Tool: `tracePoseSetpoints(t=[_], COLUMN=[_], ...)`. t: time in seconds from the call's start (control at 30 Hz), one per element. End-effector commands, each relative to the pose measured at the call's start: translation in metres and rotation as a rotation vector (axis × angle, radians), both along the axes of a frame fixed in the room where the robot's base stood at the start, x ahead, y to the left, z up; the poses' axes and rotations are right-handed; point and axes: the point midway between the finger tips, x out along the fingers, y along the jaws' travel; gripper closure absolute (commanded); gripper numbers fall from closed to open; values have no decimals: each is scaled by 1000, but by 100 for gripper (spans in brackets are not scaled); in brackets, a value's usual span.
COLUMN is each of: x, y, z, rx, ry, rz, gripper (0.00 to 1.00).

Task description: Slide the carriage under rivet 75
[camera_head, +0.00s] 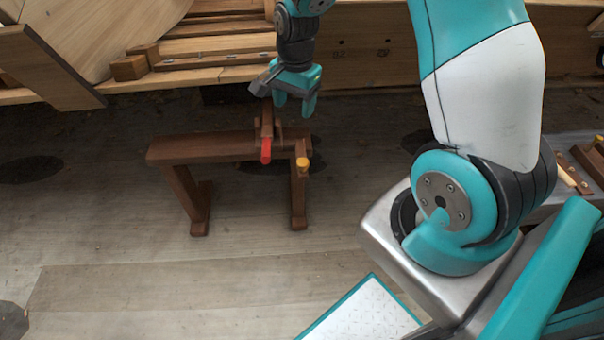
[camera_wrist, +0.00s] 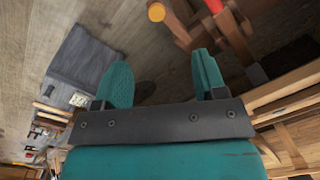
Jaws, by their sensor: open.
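A dark wooden trestle bench (camera_head: 200,147) stands on the floor below the hull. On its right part sits a wooden block with an upright post, which looks like the carriage (camera_head: 267,125). A red handle (camera_head: 266,151) points toward the camera from it, and a yellow-orange knob (camera_head: 302,163) sits to its right. The wrist view shows the knob (camera_wrist: 156,12) and red handle (camera_wrist: 214,5) at its top edge. My gripper (camera_head: 296,106) is open and empty, just above and right of the post; its fingers (camera_wrist: 163,78) hold nothing. I cannot make out rivet 75.
The planked wooden hull (camera_head: 375,45) runs behind the bench, with small marks too faint to read surely. Timber pieces (camera_head: 205,62) lie at upper left. A bench with tools (camera_head: 572,172) stands at right. The floor (camera_head: 150,290) in front of the trestle is clear.

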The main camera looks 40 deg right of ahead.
Motion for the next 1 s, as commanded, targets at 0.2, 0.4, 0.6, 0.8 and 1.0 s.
tracePoseSetpoints(t=[0.2, 0.4, 0.6, 0.8, 1.0], x=[5, 4, 4, 4, 4], y=[-29, -29, -28, -28, -28], z=[-47, -77, -123, -168, -200], rx=[-35, -35, -34, -35, -34], ry=[25, 29, 30, 28, 27], rz=[-177, -180, -178, -177, -177], gripper=[35, 35, 35, 35, 35])
